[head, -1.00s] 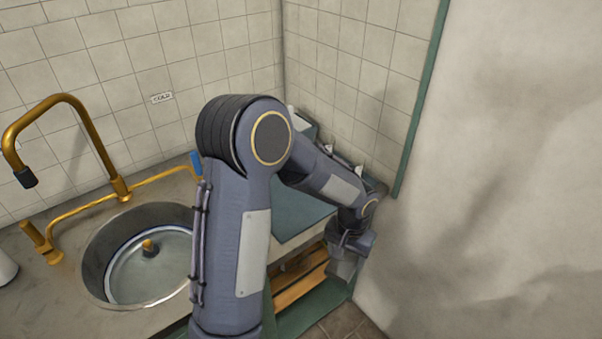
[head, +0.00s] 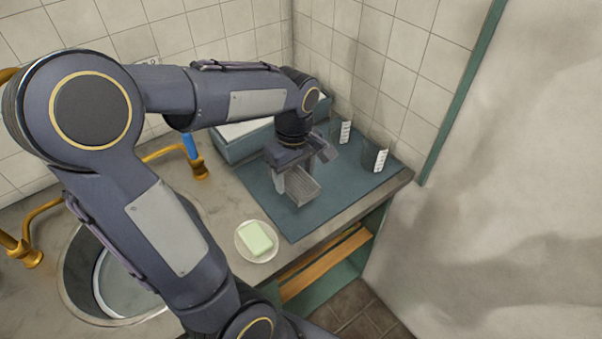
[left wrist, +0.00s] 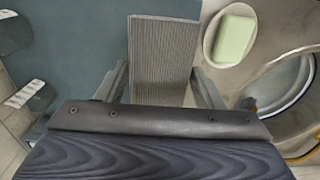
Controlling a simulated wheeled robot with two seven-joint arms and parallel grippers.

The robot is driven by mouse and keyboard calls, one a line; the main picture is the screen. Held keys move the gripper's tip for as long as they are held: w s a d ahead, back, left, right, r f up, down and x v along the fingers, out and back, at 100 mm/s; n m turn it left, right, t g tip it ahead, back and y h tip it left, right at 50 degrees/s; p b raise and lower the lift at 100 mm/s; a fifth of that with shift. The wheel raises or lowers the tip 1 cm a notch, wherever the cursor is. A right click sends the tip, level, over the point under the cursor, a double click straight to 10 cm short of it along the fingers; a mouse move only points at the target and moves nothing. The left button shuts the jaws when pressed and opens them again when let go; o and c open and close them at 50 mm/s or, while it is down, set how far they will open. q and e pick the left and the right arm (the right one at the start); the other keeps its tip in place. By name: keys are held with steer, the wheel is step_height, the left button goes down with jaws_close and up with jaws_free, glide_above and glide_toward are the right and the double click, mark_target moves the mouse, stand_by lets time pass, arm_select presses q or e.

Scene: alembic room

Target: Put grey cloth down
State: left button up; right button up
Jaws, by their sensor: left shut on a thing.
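The grey cloth (head: 303,187) is a ribbed, folded rectangle. My left gripper (head: 298,168) is shut on it, over the blue-green mat (head: 262,197) on the counter. In the left wrist view the cloth (left wrist: 163,50) sticks out between the two fingers of the left gripper (left wrist: 162,85), with the mat (left wrist: 85,40) behind it. I cannot tell whether the cloth touches the mat. My right gripper is not in view.
Two clear beakers with white labels (head: 342,130) (head: 376,160) stand on the mat's right side. A blue-green box (head: 235,145) stands behind. Green soap (head: 256,238) lies on a round dish (head: 241,247) in front, near the sink (head: 75,285). The counter ends at the right wall.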

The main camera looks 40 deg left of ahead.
mark_target(298, 170)
arm_select(q)
steer(key=w+a+f, duration=0.1)
steer(key=w+f, duration=0.1)
steer(key=w+a+f, duration=0.1)
steer(key=f, duration=0.1)
steer(key=w+a+f, duration=0.1)
steer(key=w+f, duration=0.1)
steer(key=shift+w+a+f, duration=0.25)
steer(key=shift+w+a, duration=0.05)
steer(key=shift+w+f+p, duration=0.15)
steer(key=shift+f+p, duration=0.15)
steer(key=shift+f, duration=1.4)
steer(key=shift+f, duration=0.25)
steer(key=o, duration=0.9)
steer(key=shift+r, duration=0.1)
steer(key=shift+r, duration=0.1)
